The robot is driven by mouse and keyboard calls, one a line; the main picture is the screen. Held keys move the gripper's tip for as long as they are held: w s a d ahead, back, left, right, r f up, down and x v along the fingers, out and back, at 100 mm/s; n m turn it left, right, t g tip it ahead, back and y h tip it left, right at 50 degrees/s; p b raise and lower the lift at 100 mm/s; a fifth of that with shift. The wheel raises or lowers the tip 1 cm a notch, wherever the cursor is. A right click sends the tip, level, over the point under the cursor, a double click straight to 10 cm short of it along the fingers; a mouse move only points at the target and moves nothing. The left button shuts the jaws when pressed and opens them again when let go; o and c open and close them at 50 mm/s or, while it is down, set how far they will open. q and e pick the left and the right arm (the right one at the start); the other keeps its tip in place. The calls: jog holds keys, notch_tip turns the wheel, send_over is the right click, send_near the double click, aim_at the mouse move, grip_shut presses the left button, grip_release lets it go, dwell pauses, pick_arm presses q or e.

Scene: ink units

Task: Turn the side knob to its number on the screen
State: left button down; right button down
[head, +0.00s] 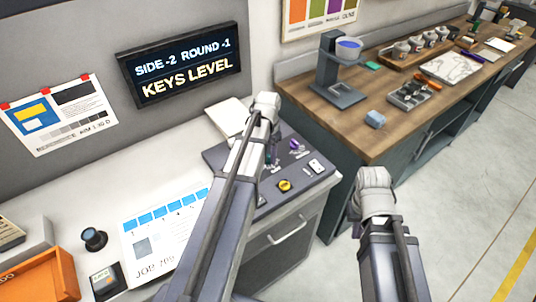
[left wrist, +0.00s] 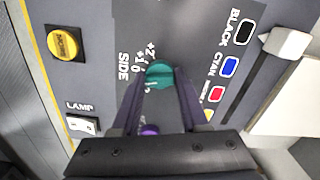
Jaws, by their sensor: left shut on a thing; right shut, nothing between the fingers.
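The dark screen (head: 183,63) on the wall reads "SIDE -2 ROUND -1" and "KEYS LEVEL". The teal side knob (left wrist: 160,73) stands on the grey panel (left wrist: 90,20), next to the word SIDE and a scale where +2, +1 and 0 show. My left gripper (left wrist: 161,80) is shut on this knob, with a finger at each side. The knob's pointer and the lower scale marks cannot be made out. In the head view my left arm hides much of the panel. My right gripper (head: 355,207) is shut and empty, off the panel's right side.
A purple knob (left wrist: 150,130) sits close to the teal one, partly hidden by my gripper. A yellow button (left wrist: 65,43), a lamp switch (left wrist: 84,125) and a slider (left wrist: 287,42) are on the panel. A wooden-topped bench (head: 385,140) stands at the right.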

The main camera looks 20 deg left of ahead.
aim_at(268, 155)
pick_arm(q)
jog(key=n, duration=0.4)
jog(key=shift+n, duration=0.3)
jog(key=n, duration=0.4)
jog(key=shift+n, duration=0.4)
jog(key=shift+c, duration=2.1)
grip_release()
jog(key=shift+r, duration=0.1)
notch_tip(268, 155, up, 8)
jog(key=p, duration=0.8)
